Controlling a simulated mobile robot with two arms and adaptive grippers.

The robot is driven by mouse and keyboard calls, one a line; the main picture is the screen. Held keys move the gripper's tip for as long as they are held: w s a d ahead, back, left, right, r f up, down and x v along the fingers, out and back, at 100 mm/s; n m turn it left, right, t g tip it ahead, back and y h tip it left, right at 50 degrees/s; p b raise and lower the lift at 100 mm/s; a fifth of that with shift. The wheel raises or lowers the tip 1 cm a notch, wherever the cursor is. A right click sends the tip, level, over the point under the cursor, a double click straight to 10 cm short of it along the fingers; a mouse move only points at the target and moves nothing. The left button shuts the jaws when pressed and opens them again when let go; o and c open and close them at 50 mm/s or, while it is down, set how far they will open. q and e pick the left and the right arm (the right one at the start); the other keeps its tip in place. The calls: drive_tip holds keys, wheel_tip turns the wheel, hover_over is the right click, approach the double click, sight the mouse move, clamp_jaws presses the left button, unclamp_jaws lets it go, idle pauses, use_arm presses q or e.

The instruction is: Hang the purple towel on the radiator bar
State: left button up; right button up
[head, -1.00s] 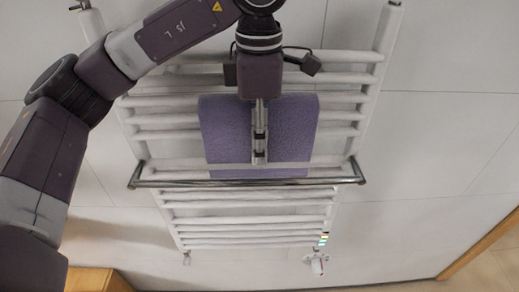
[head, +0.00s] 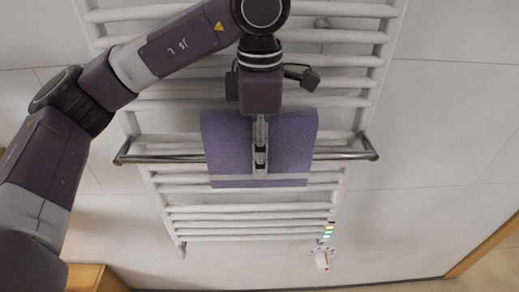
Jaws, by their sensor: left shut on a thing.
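The purple towel (head: 292,140) hangs flat and upright, with a pale band near its lower edge. My left gripper (head: 260,162) comes down from above and is shut on the towel near its middle. The chrome radiator bar (head: 345,155) runs across in front of the white radiator (head: 245,210). The towel covers the middle of the bar, and its lower edge lies below the bar in the picture. I cannot tell whether the towel touches the bar or is only in front of it. My right gripper is out of view.
White radiator rungs lie above and below the bar. A white valve (head: 322,260) sits at the lower right. A wooden piece (head: 92,278) stands at the lower left. The tiled wall (head: 445,130) at the right is clear.

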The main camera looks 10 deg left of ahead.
sight(260, 182)
use_arm(q)
drive_tip(key=shift+f+b, duration=3.15)
drive_tip(key=shift+f, duration=1)
drive_tip(key=o, duration=1.3)
drive_tip(key=shift+o, duration=0.2)
